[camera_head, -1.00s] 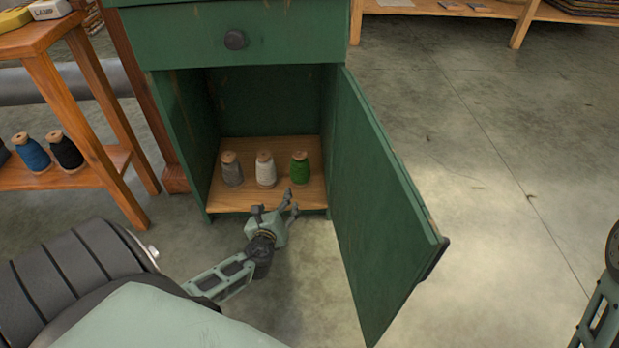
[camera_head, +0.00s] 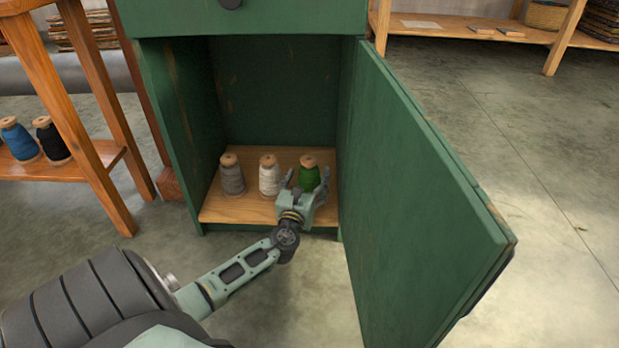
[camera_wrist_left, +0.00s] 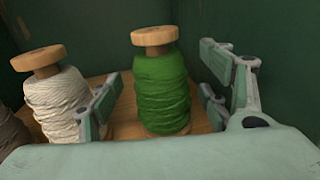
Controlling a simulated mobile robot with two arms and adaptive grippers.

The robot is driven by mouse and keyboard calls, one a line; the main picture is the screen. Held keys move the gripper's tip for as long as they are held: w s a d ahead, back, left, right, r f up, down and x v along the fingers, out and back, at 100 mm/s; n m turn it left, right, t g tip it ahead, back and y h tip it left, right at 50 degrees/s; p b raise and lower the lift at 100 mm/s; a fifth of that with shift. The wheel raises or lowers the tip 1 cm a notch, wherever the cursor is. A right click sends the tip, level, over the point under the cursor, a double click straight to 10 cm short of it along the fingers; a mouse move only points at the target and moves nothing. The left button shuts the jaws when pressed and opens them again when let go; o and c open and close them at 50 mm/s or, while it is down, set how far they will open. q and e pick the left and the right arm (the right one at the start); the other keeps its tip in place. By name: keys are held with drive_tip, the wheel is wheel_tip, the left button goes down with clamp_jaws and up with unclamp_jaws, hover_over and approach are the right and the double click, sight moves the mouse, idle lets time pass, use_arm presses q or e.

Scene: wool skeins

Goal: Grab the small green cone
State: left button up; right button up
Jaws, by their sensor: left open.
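The small green cone (camera_head: 309,175) stands upright on the cabinet's wooden floor, at the right end of a row of three. In the left wrist view the green cone (camera_wrist_left: 161,88) shows with its wooden top, between the open fingers. My left gripper (camera_head: 305,181) is open, reaching into the cabinet (camera_head: 182,120) with its fingers on either side of the cone. In the wrist view the left finger of my left gripper (camera_wrist_left: 158,108) sits between the green and white cones. The cone's lower part is partly hidden in the head view. My right gripper is not in view.
A white cone (camera_head: 269,178) stands close left of the green one, and a grey cone (camera_head: 232,177) further left. The open cabinet door (camera_head: 420,200) stands to the right of my left arm. A wooden shelf with blue and black cones (camera_head: 52,142) is at the left.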

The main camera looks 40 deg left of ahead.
use_arm(q)
drive_tip(key=shift+x, duration=1.1)
drive_tip(key=c, duration=1.5)
